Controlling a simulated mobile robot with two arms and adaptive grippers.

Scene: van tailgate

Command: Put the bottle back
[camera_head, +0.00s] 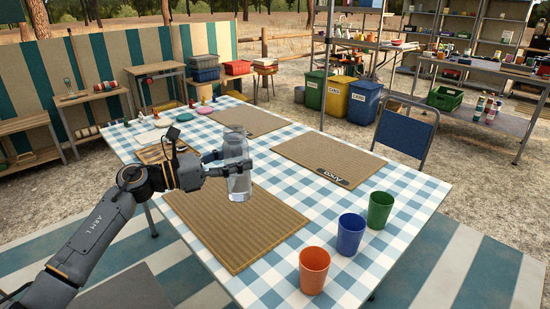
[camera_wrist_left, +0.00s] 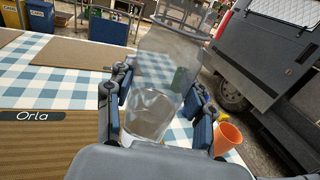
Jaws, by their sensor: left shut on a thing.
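My left gripper (camera_head: 222,165) is shut on a clear bottle (camera_head: 239,180) and holds it upright over the checked table (camera_head: 440,188). In the left wrist view the bottle (camera_wrist_left: 165,95) stands between the two fingers of my gripper (camera_wrist_left: 163,115). The bottle's base looks close to the brown mat (camera_head: 255,235) below. I cannot tell whether it is clear of the table. My right gripper is not in view.
An orange cup (camera_head: 314,270), a blue cup (camera_head: 350,234) and a green cup (camera_head: 380,210) stand near the table's right end. Another mat (camera_head: 328,158) lies behind, with free cloth between. A blue chair (camera_head: 404,132) stands at the far side.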

